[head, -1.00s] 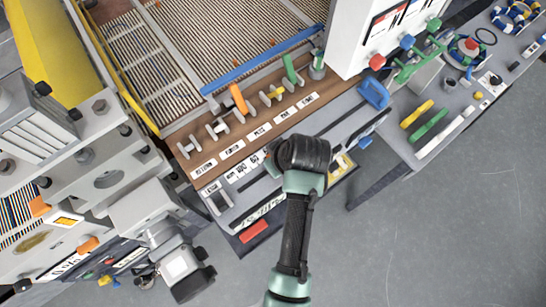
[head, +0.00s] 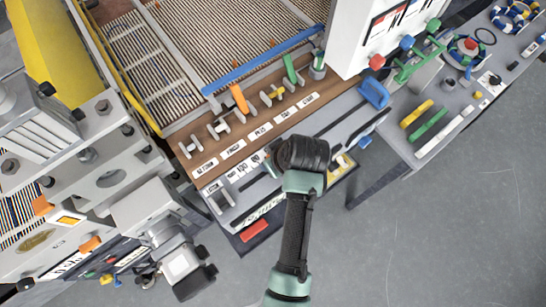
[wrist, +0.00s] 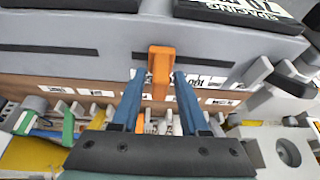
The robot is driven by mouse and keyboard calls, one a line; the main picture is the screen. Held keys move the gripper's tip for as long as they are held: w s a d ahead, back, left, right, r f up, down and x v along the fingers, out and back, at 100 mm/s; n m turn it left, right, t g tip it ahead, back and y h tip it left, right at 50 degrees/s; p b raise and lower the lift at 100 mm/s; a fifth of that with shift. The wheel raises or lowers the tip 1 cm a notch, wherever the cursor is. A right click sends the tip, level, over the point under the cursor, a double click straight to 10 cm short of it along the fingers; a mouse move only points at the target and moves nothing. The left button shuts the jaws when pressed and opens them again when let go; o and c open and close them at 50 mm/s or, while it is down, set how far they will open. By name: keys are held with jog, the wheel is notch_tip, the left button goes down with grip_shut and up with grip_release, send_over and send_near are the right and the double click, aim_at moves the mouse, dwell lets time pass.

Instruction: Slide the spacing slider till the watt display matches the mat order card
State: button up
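An orange slider knob (wrist: 161,66) stands upright at a dark slot (wrist: 205,58) in the grey console front, in the wrist view. The two blue fingers of my gripper (wrist: 159,76) are apart, one on each side of the knob; the right finger looks closer to it. A black panel with the word SPACING (wrist: 262,10) lies just beyond the knob. In the head view my dark wrist (head: 303,153) hangs over the grey console (head: 330,120) and hides the knob and fingertips. I cannot make out a watt reading or the mat order card.
A brown strip (head: 213,158) with white labels and several coloured levers runs behind the console. A white cabinet with gauges (head: 385,22) stands at the upper right. A side table (head: 390,145) holds yellow and green bars. Large machinery fills the left. The floor at lower right is clear.

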jog(key=shift+o, duration=0.3)
jog(key=b+v, duration=0.2)
jog(key=v, duration=1.1)
jog(key=shift+w+a, duration=0.1)
